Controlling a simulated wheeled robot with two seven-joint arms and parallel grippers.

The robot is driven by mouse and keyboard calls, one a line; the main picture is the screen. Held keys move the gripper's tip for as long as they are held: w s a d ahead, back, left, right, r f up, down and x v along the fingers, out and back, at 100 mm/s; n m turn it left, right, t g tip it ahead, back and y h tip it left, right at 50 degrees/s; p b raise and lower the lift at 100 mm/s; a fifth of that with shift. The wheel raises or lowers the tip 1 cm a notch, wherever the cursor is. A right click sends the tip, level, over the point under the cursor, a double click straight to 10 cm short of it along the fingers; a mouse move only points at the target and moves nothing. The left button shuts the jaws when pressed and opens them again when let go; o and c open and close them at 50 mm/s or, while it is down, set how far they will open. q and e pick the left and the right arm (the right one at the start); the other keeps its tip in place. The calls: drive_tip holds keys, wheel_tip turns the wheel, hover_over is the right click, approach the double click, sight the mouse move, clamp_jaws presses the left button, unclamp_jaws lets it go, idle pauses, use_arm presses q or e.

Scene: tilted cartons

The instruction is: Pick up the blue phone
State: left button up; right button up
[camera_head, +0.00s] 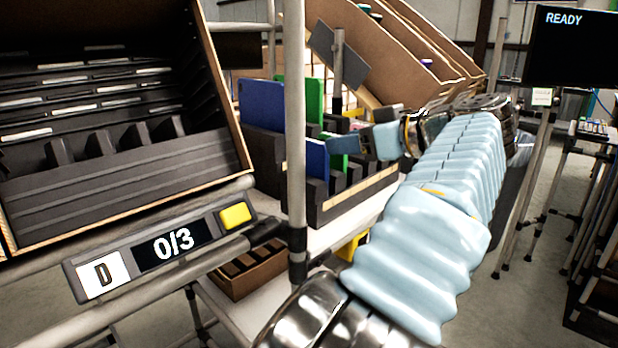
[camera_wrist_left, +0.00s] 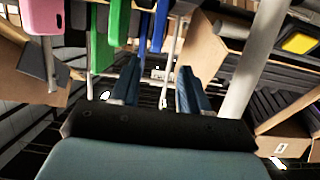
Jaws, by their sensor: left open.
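Two blue flat devices stand upright in a black slotted rack (camera_head: 350,205) in the head view: a larger blue one (camera_head: 262,104) at the back left and a smaller blue phone (camera_head: 317,158) nearer the front. Blue also shows at the top of the left wrist view (camera_wrist_left: 160,25). My left gripper (camera_head: 368,145) is to the right of the smaller blue phone, with its jaws open. In the left wrist view its two fingers (camera_wrist_left: 157,88) are apart with nothing between them. The lower parts of the blue devices are hidden in the rack. My right gripper is not in view.
Green devices (camera_head: 315,101) stand beside the blue ones. A metal post (camera_head: 295,120) rises just left of the smaller blue phone. A tilted carton (camera_head: 222,100) with black slots is at left, above a "0/3" display (camera_head: 172,245). A pink phone (camera_wrist_left: 45,17) shows in the left wrist view.

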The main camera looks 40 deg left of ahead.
sight(321, 143)
use_arm(q)
drive_tip(key=x, duration=0.9)
drive_tip(key=shift+w+a, duration=0.25)
drive_tip(key=shift+w, duration=0.15)
clamp_jaws()
